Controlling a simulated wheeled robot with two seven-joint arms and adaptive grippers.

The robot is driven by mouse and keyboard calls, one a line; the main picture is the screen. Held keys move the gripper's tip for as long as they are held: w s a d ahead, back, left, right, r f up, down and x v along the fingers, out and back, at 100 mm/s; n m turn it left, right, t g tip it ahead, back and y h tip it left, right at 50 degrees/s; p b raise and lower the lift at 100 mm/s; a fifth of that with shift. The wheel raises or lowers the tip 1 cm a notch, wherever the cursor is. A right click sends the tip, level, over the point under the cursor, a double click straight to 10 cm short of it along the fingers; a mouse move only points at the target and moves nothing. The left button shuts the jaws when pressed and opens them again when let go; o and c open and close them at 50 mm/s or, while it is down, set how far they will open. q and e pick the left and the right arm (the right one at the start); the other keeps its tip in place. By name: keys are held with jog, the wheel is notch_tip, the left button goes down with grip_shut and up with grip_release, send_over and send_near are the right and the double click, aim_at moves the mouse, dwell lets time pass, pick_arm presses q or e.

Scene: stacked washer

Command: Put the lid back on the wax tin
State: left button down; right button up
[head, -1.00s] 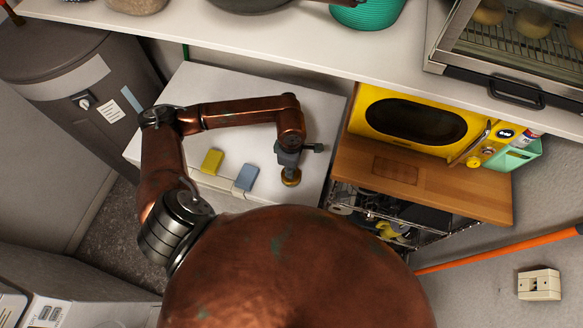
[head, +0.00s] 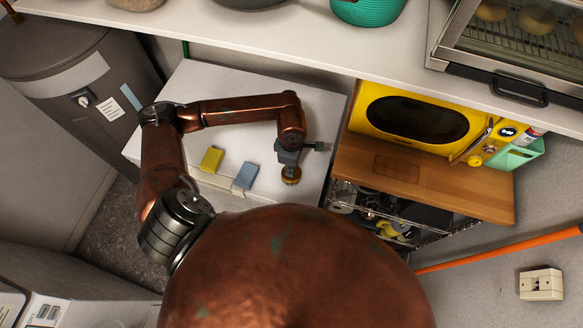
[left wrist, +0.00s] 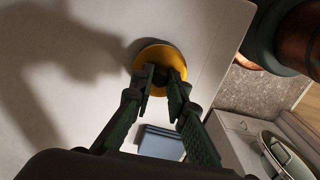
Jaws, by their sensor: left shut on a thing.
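My left gripper (head: 289,164) points down over the white appliance top, near its right edge. It is shut on the dark knob of a round golden lid (head: 291,177). In the left wrist view the two fingers (left wrist: 163,88) close on the knob, and the lid's yellow-gold disc (left wrist: 150,57) shows around them. I cannot make out a separate wax tin; whether it is under the lid is hidden. My right gripper is not in view.
A wooden board (head: 430,180) and yellow toy oven (head: 405,112) stand to the right. A white shelf (head: 300,52) runs behind.

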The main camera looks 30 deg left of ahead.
pick_arm(q)
jog(key=shift+f+b, duration=0.2)
jog(key=shift+b, duration=0.8)
dwell(1.8)
dwell(0.4)
jog(key=c, duration=1.8)
grip_release()
jog(key=shift+o, duration=0.6)
jog(key=o, duration=0.4)
jog(key=shift+c, duration=0.2)
jog(key=shift+r, duration=0.15)
jog(key=shift+r+p, duration=1.5)
jog(key=shift+r, duration=1.9)
